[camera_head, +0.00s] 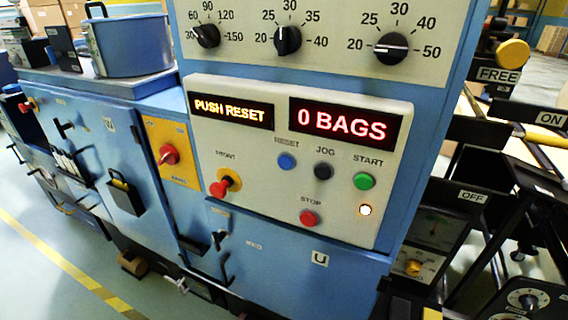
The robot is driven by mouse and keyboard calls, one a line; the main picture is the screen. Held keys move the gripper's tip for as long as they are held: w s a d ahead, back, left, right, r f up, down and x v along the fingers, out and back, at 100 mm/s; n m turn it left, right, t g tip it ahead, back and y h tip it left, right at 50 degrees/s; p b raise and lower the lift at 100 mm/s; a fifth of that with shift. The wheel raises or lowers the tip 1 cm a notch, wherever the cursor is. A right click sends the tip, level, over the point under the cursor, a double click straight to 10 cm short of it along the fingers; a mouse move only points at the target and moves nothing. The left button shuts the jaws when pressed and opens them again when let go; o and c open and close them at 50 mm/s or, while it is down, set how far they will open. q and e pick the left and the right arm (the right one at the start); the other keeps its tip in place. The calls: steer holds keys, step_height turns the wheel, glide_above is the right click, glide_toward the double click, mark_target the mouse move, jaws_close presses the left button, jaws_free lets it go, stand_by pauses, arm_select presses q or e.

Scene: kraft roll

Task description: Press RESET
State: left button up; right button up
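The blue RESET button (287,161) sits on the cream control panel (250,150), under its RESET label. To its right are a dark JOG button (323,171) and a green START button (364,181). A red STOP button (309,218) is below. The left display (232,110) reads "PUSH RESET" in yellow and the right display (345,122) reads "0 BAGS" in red. A small white lamp (365,210) is lit. Neither of my grippers shows in the view.
Three dials (288,40) are above. Black machine parts (480,190) stand to the right. The floor at lower left is open.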

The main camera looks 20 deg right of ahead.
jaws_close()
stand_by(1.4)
